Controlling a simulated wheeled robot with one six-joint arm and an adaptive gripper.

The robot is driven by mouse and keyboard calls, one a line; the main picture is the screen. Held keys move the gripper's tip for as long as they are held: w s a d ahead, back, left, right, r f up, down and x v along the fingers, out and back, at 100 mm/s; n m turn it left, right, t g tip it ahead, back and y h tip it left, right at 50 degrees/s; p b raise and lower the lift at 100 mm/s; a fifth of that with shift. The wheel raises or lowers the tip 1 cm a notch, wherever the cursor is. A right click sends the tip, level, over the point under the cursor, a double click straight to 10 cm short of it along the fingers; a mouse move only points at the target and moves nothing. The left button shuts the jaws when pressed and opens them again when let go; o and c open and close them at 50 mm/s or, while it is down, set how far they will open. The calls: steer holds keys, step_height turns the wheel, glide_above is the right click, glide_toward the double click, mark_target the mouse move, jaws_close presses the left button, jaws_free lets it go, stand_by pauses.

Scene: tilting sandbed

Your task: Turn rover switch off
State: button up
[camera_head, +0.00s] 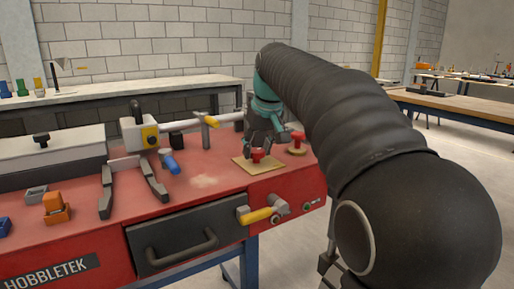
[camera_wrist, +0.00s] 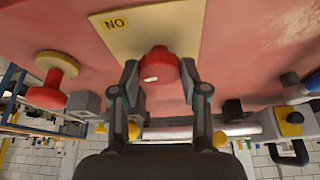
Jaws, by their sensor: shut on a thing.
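A red knob (camera_head: 258,155) stands on a flat tan plate (camera_head: 240,164) on the red bench top. My gripper (camera_head: 259,146) reaches down over the plate. Its fingers (camera_wrist: 161,80) are shut on the red knob, one on each side. A second red knob (camera_head: 297,137) on a round tan base stands just to the right; it also shows in the wrist view (camera_wrist: 46,93). No on or off marking is readable.
A black drawer handle (camera_head: 182,252) and a yellow-handled valve (camera_head: 257,215) are on the bench front. A grey clamp-like tool (camera_head: 140,135) and a blue-handled part (camera_head: 170,163) lie left of the plate. Small orange (camera_head: 54,203) and grey blocks sit at far left.

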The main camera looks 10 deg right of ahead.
steer(key=n+y, duration=0.1)
steer(key=n, duration=0.2)
steer(key=n+g+y, duration=0.1)
steer(key=n, duration=0.1)
steer(key=shift+w+d+f+n, duration=0.1)
steer(key=shift+d+n, duration=0.1)
steer(key=shift+n, duration=0.2)
stand_by(0.4)
steer(key=o, duration=1.1)
steer(key=shift+o, duration=0.2)
steer(key=v, duration=1.2)
steer(key=shift+w, duration=0.1)
